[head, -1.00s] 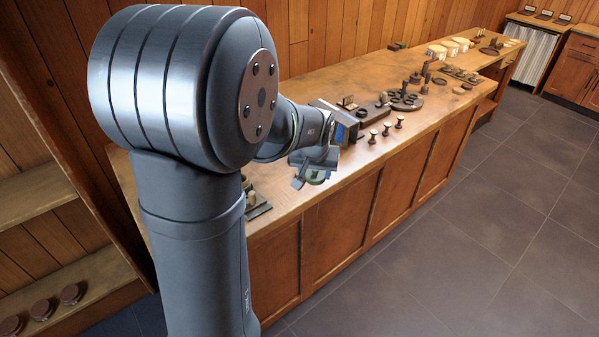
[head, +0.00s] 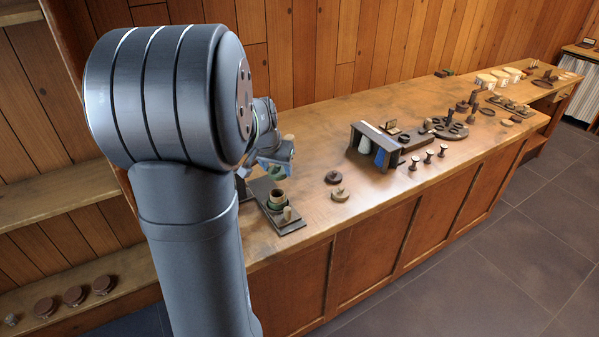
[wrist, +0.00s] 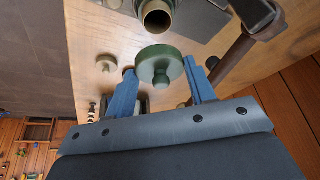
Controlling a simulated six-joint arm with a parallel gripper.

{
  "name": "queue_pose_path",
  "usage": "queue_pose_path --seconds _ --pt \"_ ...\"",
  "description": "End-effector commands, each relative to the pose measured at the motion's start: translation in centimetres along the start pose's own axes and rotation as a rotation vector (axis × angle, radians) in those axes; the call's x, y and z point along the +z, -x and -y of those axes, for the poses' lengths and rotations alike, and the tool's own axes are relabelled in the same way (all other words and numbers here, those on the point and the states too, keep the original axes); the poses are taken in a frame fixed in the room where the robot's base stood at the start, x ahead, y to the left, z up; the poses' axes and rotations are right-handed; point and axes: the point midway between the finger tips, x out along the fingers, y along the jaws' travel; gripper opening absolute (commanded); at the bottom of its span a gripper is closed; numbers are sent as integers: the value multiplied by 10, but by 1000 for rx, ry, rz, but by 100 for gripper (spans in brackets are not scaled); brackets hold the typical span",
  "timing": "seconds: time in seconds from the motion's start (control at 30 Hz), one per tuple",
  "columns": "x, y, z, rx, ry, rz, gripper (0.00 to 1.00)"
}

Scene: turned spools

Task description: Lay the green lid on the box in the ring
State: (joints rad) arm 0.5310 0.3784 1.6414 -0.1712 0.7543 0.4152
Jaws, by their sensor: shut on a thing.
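The green lid (wrist: 157,58), round with a knob, is held between the blue fingers of my gripper (wrist: 158,70), which is shut on it. In the head view the gripper (head: 275,163) hangs over the bench with the lid (head: 276,175) below its fingers. The box (head: 279,195), a small brown open cylinder, stands upright in a dark green ring (head: 271,208) on a dark plate (head: 291,228). In the wrist view the open box (wrist: 156,17) lies just beyond the lid, apart from it; part of the ring is cut off by the frame.
A dark lid (head: 333,177) and a tan lid (head: 340,195) lie on the bench right of the plate. A dark-headed tool (wrist: 255,14) is close by on the right in the wrist view. A dark rack (head: 366,138) stands farther right.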

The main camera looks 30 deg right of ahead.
Motion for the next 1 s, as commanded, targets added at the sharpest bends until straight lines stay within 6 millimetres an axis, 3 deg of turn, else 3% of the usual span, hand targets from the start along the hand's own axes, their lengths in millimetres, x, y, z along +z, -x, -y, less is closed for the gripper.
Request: queue_pose_path --seconds 0.17,0.7,1.0 --pt "2 -3 6 1 0 -1 29" --pt "21 -47 6 0 1 -1 29" --pt "26 -59 5 1 0 -1 29"
